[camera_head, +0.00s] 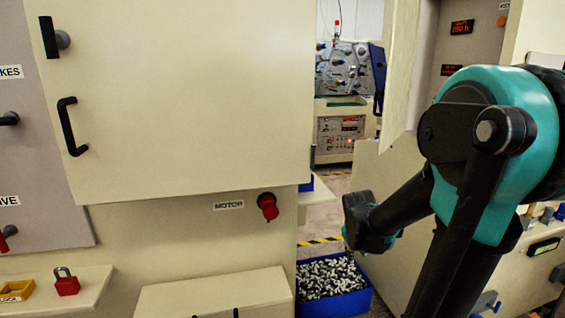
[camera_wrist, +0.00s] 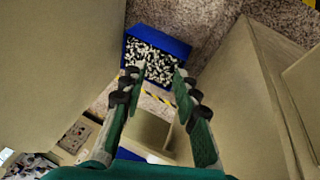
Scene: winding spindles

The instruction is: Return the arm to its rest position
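My arm (camera_head: 490,150), teal and black, fills the right side of the head view. It is bent, with a lower joint (camera_head: 368,222) hanging in front of the gap between the cabinets. In the wrist view my gripper (camera_wrist: 160,70) has its two green and black fingers apart with nothing between them. Beyond the fingertips a blue bin of small black and white parts stands on the floor, its wall visible in the wrist view (camera_wrist: 178,45). My fingers are not clearly seen in the head view.
A large beige cabinet (camera_head: 180,100) with a black handle (camera_head: 70,127) stands at left. A red MOTOR knob (camera_head: 268,206) and a red padlock (camera_head: 66,281) are below. The blue bin (camera_head: 335,303) sits in the narrow gap. Another cabinet (camera_head: 375,180) bounds the right.

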